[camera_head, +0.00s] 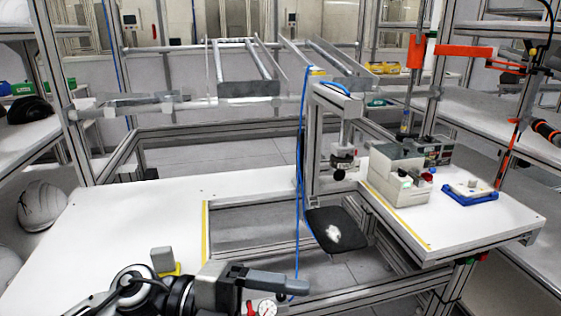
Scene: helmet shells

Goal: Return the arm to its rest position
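My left arm reaches in from the bottom left, low over the front of the white table. Its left gripper (272,284) is at the bottom centre, pointing right. One dark finger shows; the other is not clearly visible, so I cannot tell whether it is open or shut. I see no helmet shell at the gripper. A white helmet shell (42,206) sits at the far left, and a dark one (29,109) lies on the left shelf above it. My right gripper is not in view.
The white table (120,222) is mostly clear at left. A metal press-like stand (312,150) with a black plate (338,229) and blue cables rises at centre. A grey-beige machine (398,176) and a blue-edged tray (470,192) stand on the right table.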

